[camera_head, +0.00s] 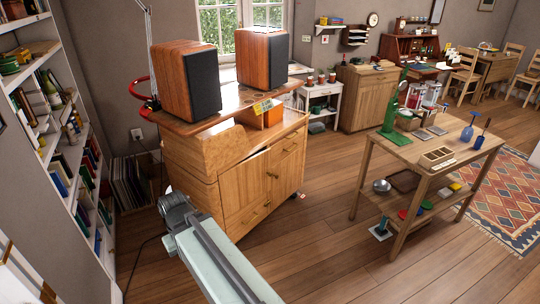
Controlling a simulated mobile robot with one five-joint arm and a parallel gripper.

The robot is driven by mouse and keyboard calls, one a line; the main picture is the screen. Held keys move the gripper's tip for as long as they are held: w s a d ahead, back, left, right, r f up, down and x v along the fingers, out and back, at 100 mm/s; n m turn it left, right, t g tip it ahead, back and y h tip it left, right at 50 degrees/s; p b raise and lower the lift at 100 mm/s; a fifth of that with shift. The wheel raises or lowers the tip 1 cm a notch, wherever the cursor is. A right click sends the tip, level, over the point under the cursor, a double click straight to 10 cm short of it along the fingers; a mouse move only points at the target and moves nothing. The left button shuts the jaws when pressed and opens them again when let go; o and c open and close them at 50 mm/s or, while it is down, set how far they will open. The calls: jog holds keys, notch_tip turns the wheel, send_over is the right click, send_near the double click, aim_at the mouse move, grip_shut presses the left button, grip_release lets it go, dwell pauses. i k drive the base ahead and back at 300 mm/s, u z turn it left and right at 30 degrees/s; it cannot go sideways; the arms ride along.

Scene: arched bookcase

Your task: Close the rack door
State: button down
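A wooden rack cabinet (190,158) stands left of centre, with two speakers on its top board. Its front has a left door panel (240,187) with a brass handle low down and a knob near its right edge. The top edge of this panel slants, and a dark line shows above it; it looks slightly ajar, but I cannot tell how far. Right of it is another front panel (288,168) with a brass pull above. My grey arm reaches up from the bottom edge to a dark joint in front of the cabinet's lower left. No gripper fingers show.
A tall white bookcase (54,128) lines the left wall. A wooden work table (450,150) with tools and a lower shelf stands at the right. Bare wooden floor (325,205) lies between cabinet and table. A patterned rug (508,195) is at far right.

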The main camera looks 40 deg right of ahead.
aim_at(241, 184)
jog(key=z, duration=0.1)
jog(key=i, duration=1)
jog(key=z, duration=0.25)
